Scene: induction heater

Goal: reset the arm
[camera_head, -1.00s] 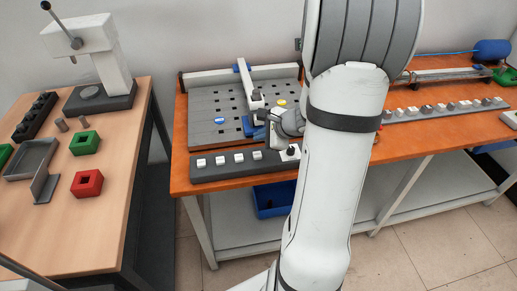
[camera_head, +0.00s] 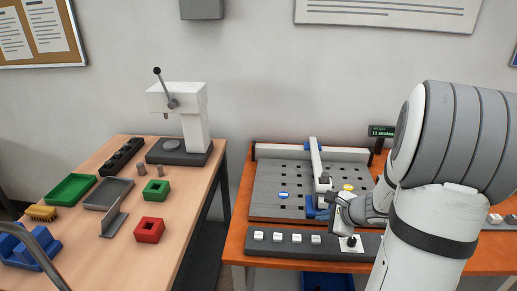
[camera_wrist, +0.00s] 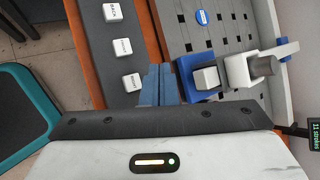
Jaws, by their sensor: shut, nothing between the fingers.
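My gripper (camera_wrist: 160,85) is shut and empty, its blue fingers together in the wrist view. It hangs beside a blue block with a white part (camera_wrist: 194,80) at the edge of the perforated grey plate (camera_wrist: 222,38); whether they touch I cannot tell. In the head view my gripper (camera_head: 331,212) is low over the front right of the plate (camera_head: 270,200), close behind the grey button strip (camera_head: 275,238). The fingertips are small and partly hidden there. My arm stays bent over the orange bench.
A small black joystick (camera_head: 350,241) stands by the strip, close to my arm. A white bar (camera_head: 316,160) crosses the plate; a stroke display (camera_head: 381,131) stands behind. On the left wooden table are a lever press (camera_head: 185,115), a red block (camera_head: 149,230) and a green block (camera_head: 156,190).

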